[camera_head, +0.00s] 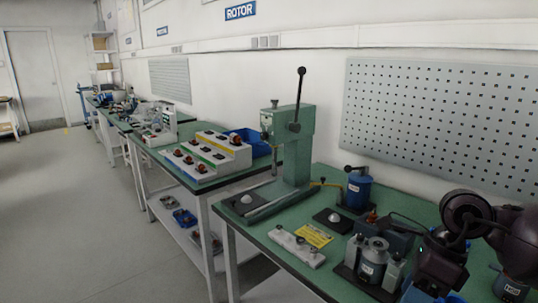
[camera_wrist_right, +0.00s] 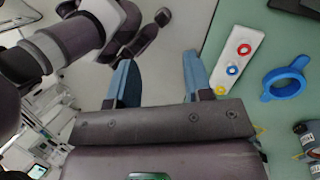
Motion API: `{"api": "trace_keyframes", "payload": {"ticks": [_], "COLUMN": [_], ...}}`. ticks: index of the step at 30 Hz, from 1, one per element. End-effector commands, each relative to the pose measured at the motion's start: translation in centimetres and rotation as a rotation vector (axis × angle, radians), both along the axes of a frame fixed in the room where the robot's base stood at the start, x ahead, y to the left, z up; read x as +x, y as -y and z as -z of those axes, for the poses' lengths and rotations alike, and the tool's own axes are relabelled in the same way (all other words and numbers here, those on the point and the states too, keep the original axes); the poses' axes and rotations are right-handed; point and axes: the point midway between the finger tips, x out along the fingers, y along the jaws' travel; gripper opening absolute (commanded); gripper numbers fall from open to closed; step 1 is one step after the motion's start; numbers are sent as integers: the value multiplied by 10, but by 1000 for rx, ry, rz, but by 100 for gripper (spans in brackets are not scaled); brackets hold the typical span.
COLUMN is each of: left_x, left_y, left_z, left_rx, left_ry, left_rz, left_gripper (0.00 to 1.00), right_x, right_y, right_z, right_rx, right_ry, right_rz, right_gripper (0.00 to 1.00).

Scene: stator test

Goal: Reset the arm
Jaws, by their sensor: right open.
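My right arm (camera_head: 505,240) is dark purple and comes in from the right over the near green workbench (camera_head: 325,184) in the head view. Its fingertips cannot be made out there. In the right wrist view my right gripper (camera_wrist_right: 157,60) has two blue fingers spread well apart with nothing between them. The fingers point over the grey floor beside the edge of a green bench. My left gripper does not show in the head view. Dark arm links of mine fill the upper left of the wrist view.
A green press (camera_head: 290,150) stands at the bench's far end. A blue pot (camera_head: 358,188), a white block (camera_head: 296,248) and a metal cylinder fixture (camera_head: 373,262) sit nearer. The wrist view shows a white strip with coloured rings (camera_wrist_right: 232,60) and a blue ring (camera_wrist_right: 284,80).

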Motion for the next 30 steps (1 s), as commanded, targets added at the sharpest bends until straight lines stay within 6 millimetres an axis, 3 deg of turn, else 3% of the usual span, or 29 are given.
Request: {"api": "trace_keyframes", "payload": {"ticks": [4, 9, 15, 19, 23, 26, 30], "left_x": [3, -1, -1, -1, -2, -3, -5], "left_y": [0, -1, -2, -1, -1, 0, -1], "left_z": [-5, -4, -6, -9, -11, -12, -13], "left_rx": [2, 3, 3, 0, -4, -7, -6], "left_ry": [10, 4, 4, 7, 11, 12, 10], "left_rz": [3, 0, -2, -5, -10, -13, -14], "left_gripper": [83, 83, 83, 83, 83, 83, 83], "right_x": [-20, -41, -45, -38, -30, -28, -39], "right_y": [-43, -92, -120, -116, -98, -77, -43], "right_z": [17, 24, 19, 22, 39, 62, 110], "right_rx": [262, 643, 1070, 1310, 1512, 1637, 1760], "right_ry": [-103, -263, -468, -602, -734, -834, -973], "right_rz": [52, 209, 518, 780, 1086, 1350, 1753], "right_gripper": [46, 46, 46, 46, 46, 46, 46]}}
